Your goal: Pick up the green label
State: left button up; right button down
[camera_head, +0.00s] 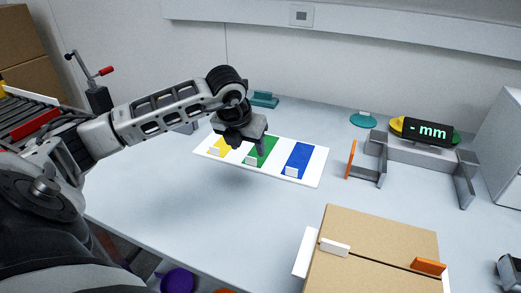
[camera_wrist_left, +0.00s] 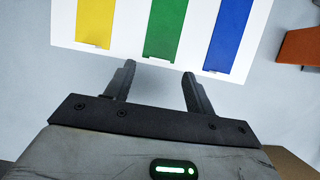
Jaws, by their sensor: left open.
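The green label (camera_head: 262,149) is the middle of three coloured strips on a white board (camera_head: 315,172) lying on the table, between a yellow label (camera_head: 221,146) and a blue label (camera_head: 298,158). A small white tab shows at its near end. The green label (camera_wrist_left: 174,27) also shows at the top middle of the left wrist view. My left gripper (camera_head: 243,146) is open and empty, above the board's near side, and partly covers the green label in the head view. Its two fingers (camera_wrist_left: 158,72) point toward the green label's near end, apart from it in the picture.
A cardboard box (camera_head: 375,238) stands at the front right. Teal pieces (camera_head: 363,120) lie at the back. The table left of the box is clear.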

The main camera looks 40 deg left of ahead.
aim_at(251, 160)
pick_arm(q)
jog(key=shift+s+p+x, duration=0.1)
jog(key=shift+p+x, duration=0.2)
jog(key=shift+x, duration=1.05)
jog(key=shift+s+p+x, duration=0.15)
jog(key=shift+p+x, duration=0.15)
jog(key=shift+x, duration=1)
jog(key=shift+f, duration=0.1)
jog(key=c, duration=1)
